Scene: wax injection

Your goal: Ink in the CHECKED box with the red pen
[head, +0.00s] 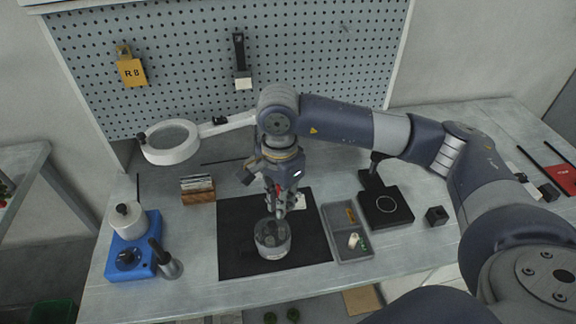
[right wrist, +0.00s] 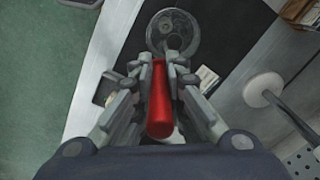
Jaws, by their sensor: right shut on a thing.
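My right gripper (head: 283,202) is above the black mat, pointing down, behind and just over a round clear-and-metal container (head: 272,243). It is shut on the red pen (right wrist: 160,98), which lies lengthwise between the fingers in the right wrist view. Only a small bit of red shows in the head view. A small white card (head: 300,202) lies on the mat just right of the gripper. It also shows in the right wrist view (right wrist: 207,78), right of the fingers. Its print and any box on it are too small to read. My left gripper is not in view.
The black mat (head: 235,262) has free room left of the container. A grey divided tray (head: 354,256) and a black square device (head: 386,208) stand to the right. A blue heater (head: 142,262) and a card holder (head: 199,196) stand to the left. A magnifier lamp (head: 169,143) hangs behind.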

